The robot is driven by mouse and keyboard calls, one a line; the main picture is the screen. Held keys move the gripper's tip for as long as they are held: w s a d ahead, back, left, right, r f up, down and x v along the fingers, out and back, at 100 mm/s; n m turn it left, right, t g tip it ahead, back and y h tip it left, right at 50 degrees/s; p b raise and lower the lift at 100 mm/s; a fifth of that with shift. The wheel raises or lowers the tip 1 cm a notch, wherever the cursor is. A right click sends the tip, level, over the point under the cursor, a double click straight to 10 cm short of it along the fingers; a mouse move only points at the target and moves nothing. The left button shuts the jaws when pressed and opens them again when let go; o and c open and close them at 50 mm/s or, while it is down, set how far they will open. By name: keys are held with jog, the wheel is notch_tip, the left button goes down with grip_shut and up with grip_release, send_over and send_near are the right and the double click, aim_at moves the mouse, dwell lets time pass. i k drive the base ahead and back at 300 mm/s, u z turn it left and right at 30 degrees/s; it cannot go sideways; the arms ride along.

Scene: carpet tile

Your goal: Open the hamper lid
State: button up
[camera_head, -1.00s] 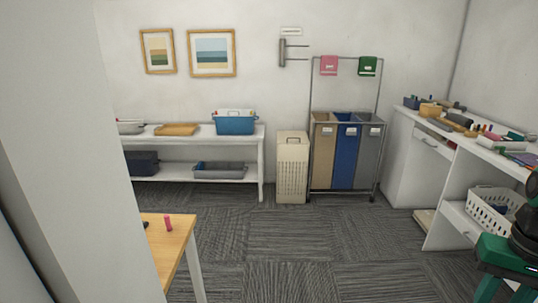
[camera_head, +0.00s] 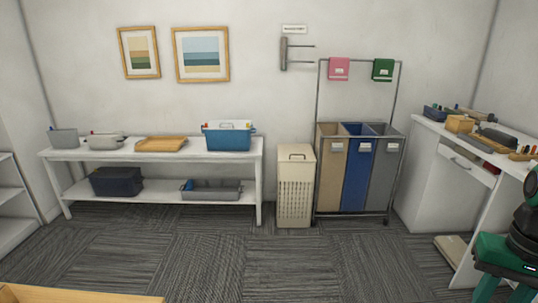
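A tall beige hamper (camera_head: 295,197) with a perforated front stands on the carpet by the back wall, a little right of the middle of the view. The hamper stands between the white bench and the laundry sorter. Part of my own arm, dark and green, shows at the right edge. My gripper is out of view.
A white bench (camera_head: 160,154) with bins and a tray stands left of the hamper. A three-bag sorter (camera_head: 332,177) on a metal frame stands close on its right. A white desk (camera_head: 440,165) is at the right. A wooden table edge (camera_head: 75,296) shows at bottom left. Carpet before the hamper is clear.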

aim_at(287, 152)
jog(key=i, duration=3.9)
jog(key=z, duration=0.05)
